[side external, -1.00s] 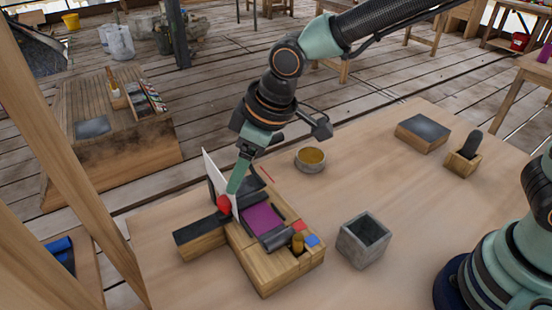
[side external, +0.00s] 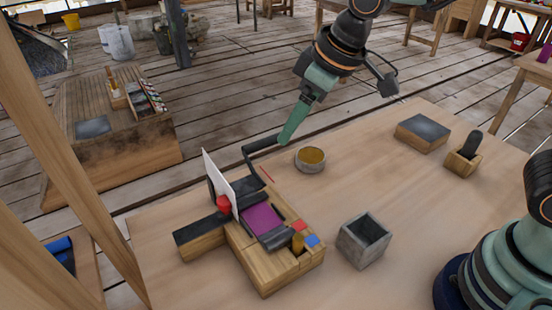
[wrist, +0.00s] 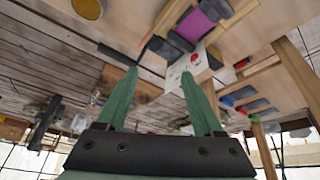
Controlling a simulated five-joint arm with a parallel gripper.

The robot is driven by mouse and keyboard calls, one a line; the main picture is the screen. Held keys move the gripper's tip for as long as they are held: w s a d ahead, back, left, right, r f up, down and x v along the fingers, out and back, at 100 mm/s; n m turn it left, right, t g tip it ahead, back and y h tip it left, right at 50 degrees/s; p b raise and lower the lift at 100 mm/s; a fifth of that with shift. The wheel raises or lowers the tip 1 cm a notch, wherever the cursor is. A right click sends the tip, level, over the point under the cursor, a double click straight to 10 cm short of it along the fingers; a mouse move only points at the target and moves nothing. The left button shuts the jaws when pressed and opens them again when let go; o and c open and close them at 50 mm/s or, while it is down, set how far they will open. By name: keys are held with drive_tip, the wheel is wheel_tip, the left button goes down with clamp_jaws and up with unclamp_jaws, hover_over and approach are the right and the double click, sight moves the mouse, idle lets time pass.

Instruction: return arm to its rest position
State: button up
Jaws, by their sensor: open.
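My gripper (side external: 284,138) is in the air above the far edge of the table, near the black bar at the back of the wooden block assembly (side external: 262,283). In the wrist view its two green fingers (wrist: 165,80) are spread apart with nothing between them. The assembly holds a purple panel (side external: 261,219), a red piece (side external: 223,204) in front of an upright white card (side external: 213,172), and a black bar (side external: 266,143). The purple panel also shows in the wrist view (wrist: 196,27). Whether the fingers touch the bar cannot be told.
A round bowl with yellow contents (side external: 311,160) stands near my gripper. A grey open cube box (side external: 363,241), a dark-topped wooden block (side external: 422,133) and a wooden holder with a dark piece (side external: 464,158) stand further right. The table between them is clear.

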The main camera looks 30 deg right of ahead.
drive_tip(key=s+d+m+h, duration=0.1)
drive_tip(key=s+d+m, duration=0.2)
drive_tip(key=d, duration=0.5)
drive_tip(key=s+d+r+m+t+h, duration=0.1)
drive_tip(key=s+d+m, duration=0.2)
drive_tip(key=d, duration=0.6)
drive_tip(key=shift+s+d+r, duration=0.15)
drive_tip(key=shift+s+r, duration=0.1)
drive_tip(key=shift+s, duration=0.6)
